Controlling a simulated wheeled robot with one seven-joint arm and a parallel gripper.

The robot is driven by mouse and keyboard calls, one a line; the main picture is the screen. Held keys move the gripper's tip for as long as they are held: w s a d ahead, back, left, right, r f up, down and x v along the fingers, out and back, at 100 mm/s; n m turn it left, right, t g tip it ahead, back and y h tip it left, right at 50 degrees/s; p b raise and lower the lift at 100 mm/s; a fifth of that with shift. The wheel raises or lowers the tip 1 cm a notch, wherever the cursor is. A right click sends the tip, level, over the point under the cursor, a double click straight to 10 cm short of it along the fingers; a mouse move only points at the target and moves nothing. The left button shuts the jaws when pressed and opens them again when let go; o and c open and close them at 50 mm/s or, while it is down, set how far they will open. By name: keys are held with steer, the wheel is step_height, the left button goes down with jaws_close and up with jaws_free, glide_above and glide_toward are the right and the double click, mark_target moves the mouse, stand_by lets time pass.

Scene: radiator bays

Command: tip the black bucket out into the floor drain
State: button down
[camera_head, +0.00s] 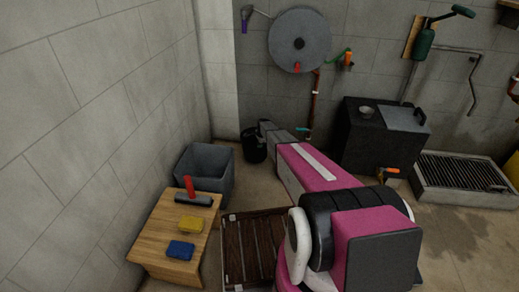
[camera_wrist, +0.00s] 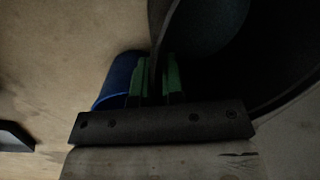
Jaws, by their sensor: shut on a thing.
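The black bucket (camera_head: 253,147) stands upright or nearly so on the floor by the back wall, left of centre in the head view. In the wrist view its dark wall and round inside (camera_wrist: 210,45) fill the upper right. My gripper (camera_head: 266,129) is at its rim, and in the wrist view its green-padded fingers (camera_wrist: 156,78) are shut on the bucket's wall, one on each side. Whether anything is in the bucket is too dark to tell. The floor drain, a grey-framed grate (camera_head: 418,188), lies at the far right, well away from the bucket.
A dark tank (camera_head: 350,150) with an orange tap stands between bucket and drain. A grey bin (camera_head: 228,175), a wooden table (camera_head: 160,232) and a brown slatted rack (camera_head: 228,262) are on the left. A blue rounded thing (camera_wrist: 118,80) lies beside the fingers in the wrist view.

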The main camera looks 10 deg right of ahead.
mark_target(261, 154)
steer(key=shift+r, duration=0.1)
steer(key=shift+r+t, duration=0.45)
steer(key=shift+t, duration=0.05)
steer(key=shift+d+f+n, duration=0.2)
steer(key=shift+d+n, duration=0.05)
steer(key=shift+n, duration=0.05)
steer(key=shift+w+f+n, duration=0.15)
steer(key=shift+f+n, duration=0.1)
steer(key=shift+n, duration=0.05)
steer(key=shift+s+d+f+x, duration=0.1)
steer(key=shift+s+d+x, duration=0.2)
steer(key=shift+x, duration=1.3)
steer(key=shift+s+d+f+x, duration=0.1)
steer(key=shift+s+x, duration=0.25)
steer(key=shift+x, duration=1.2)
steer(key=shift+s+d+f+x, duration=0.1)
steer(key=shift+s+d+x, duration=0.2)
steer(key=shift+x, duration=1.3)
steer(key=shift+a+f, duration=0.1)
